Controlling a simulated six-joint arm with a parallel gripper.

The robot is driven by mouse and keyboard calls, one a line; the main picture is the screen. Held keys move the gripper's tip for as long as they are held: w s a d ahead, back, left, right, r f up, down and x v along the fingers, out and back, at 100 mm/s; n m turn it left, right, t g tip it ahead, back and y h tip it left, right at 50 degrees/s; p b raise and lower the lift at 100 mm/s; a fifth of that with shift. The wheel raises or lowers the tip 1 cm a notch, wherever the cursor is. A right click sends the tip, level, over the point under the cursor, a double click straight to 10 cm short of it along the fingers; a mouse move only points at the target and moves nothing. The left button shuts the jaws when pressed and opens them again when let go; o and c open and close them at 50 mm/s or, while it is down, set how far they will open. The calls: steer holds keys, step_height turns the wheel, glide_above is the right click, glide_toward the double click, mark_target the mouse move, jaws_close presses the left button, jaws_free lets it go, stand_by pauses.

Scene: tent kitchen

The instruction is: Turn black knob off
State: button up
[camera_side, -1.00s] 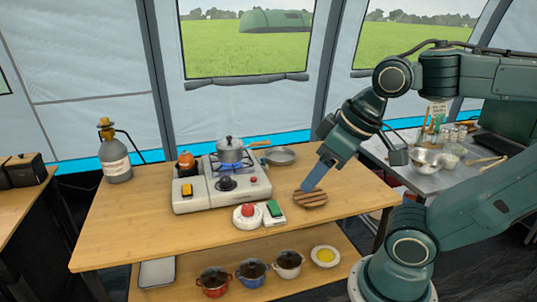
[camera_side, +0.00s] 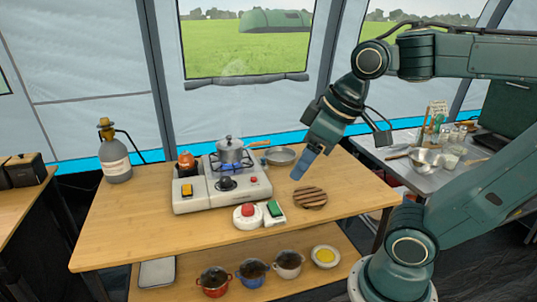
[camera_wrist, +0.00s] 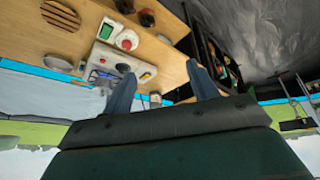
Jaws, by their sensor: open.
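The black knob (camera_side: 227,183) is on the front face of the white camp stove (camera_side: 195,198) on the wooden table. A blue flame shows under the grey pot (camera_side: 230,150) on the stove's burner. My gripper (camera_side: 302,170) hangs in the air to the right of the stove, above the table and behind the round wooden trivet. In the wrist view my gripper's two blue fingers (camera_wrist: 163,90) are apart with nothing between them. The stove (camera_wrist: 110,68) shows there beyond the fingers, small and tilted; the knob is too small to read its angle.
A base with a red button (camera_side: 247,211) and a green switch (camera_side: 274,209) sit in front of the stove's right end. The trivet (camera_side: 310,197) lies right of them. A grey pan (camera_side: 279,156) is behind, and a gas bottle (camera_side: 115,158) stands at left. The table's front left is clear.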

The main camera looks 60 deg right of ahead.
steer(key=w+d+r+n+g, duration=0.1)
steer(key=w+d+r+n, duration=0.1)
steer(key=w, duration=0.3)
steer(key=w+d+r+n, duration=0.1)
steer(key=w+n, duration=0.2)
steer(key=w, duration=0.3)
steer(key=n+g, duration=0.4)
steer(key=n, duration=0.8)
glide_above(226, 179)
step_height(226, 179, down, 16)
steer(key=shift+s+d, duration=0.15)
steer(key=shift+s, duration=0.1)
steer(key=f, duration=1.3)
steer(key=shift+w+f, duration=0.3)
steer(key=shift+w, duration=0.05)
